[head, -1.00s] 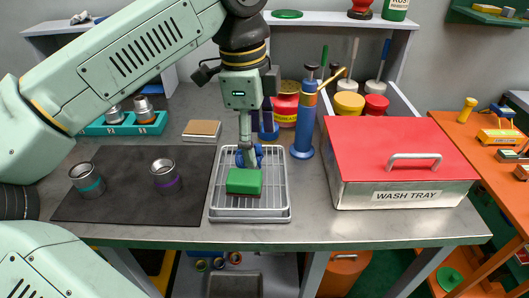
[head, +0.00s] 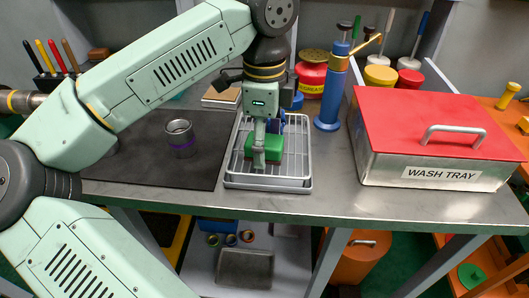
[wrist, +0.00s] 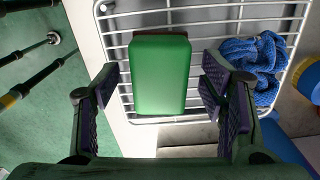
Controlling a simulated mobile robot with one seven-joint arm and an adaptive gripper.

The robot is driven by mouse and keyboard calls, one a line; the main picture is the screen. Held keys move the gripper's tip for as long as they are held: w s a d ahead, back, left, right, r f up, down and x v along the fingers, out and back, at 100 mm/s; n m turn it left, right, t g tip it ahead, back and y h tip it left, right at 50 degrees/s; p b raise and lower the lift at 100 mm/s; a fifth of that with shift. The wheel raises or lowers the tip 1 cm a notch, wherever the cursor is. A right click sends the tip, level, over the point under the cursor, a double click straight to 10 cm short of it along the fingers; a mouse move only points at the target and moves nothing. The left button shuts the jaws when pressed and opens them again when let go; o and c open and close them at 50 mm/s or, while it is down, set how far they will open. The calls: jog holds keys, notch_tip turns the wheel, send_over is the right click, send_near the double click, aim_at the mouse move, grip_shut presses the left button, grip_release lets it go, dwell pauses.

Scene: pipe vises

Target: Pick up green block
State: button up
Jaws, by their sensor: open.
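The green block (head: 264,147) sits on the wire rack of a metal tray (head: 240,186) on the bench. In the wrist view the green block (wrist: 160,74) stands upright in the picture, between the finger pads, with a thin dark reddish strip along its far edge. My gripper (wrist: 158,90) is open, with one finger on each side of the block and a visible gap on both sides. In the head view my gripper (head: 259,165) is over the tray and hides part of the block.
A blue cloth (wrist: 255,62) lies on the rack right of the block. A blue pump cylinder (head: 331,95) and the red-lidded wash tray (head: 440,120) stand to the right.

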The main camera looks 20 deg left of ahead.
jog(key=shift+c, duration=0.4)
jog(key=shift+f, duration=0.1)
jog(key=c, duration=1.2)
